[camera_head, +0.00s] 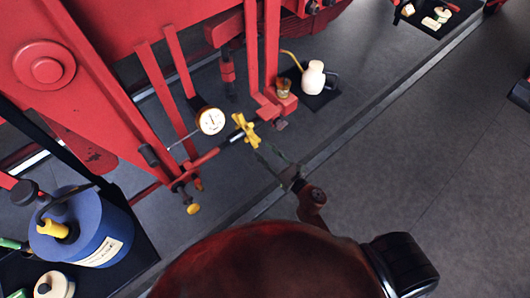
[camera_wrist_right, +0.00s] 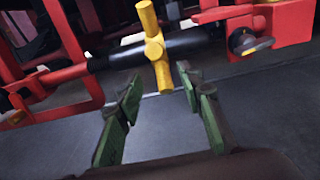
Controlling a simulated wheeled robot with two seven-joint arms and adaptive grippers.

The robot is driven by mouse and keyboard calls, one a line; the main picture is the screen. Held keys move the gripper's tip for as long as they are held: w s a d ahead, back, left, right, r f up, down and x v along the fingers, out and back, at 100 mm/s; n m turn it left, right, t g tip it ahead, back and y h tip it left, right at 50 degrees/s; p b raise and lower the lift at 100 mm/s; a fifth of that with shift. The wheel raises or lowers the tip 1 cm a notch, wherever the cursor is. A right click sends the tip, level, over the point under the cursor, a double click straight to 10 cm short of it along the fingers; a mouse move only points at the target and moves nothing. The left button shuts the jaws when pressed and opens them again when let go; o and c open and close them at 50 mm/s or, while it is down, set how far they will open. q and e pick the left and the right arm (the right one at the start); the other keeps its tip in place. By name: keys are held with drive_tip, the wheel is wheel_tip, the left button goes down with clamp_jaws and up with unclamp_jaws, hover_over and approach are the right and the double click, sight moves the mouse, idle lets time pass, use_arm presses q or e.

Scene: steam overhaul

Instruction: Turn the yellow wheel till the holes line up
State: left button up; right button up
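The yellow wheel (camera_head: 246,131) is a small cross-shaped handle on a dark rod at the red machine. It also shows in the right wrist view (camera_wrist_right: 154,49), where its yellow bars stand near upright in front of the black shaft. My right gripper (camera_head: 270,156) reaches toward it from the lower right. The holes cannot be made out. My left gripper is not in view.
A white dial gauge (camera_head: 210,121) sits left of the wheel among red bars. A blue tank (camera_head: 88,232) stands at the lower left. A cream oil can (camera_head: 313,78) stands on a dark mat behind. The grey floor (camera_head: 400,150) on the right is mostly clear.

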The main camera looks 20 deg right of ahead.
sight(257, 139)
drive_tip(key=shift+w+a+r+p, duration=0.3)
drive_tip(key=shift+w+r+p, duration=0.2)
drive_tip(key=shift+w, duration=0.3)
drive_tip(key=shift+w+a+r+p, duration=0.35)
drive_tip(key=shift+w+p, duration=0.2)
drive_tip(key=shift+w, duration=0.25)
drive_tip(key=shift+w+a+r+p, duration=0.25)
drive_tip(key=shift+w+r+p, duration=0.3)
drive_tip(key=shift+w, duration=0.25)
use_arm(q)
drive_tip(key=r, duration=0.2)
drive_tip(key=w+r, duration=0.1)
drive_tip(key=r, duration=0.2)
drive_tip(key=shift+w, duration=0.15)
use_arm(e)
drive_tip(key=shift+c, duration=0.4)
clamp_jaws()
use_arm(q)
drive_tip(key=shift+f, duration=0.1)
use_arm(e)
drive_tip(key=shift+f, duration=0.1)
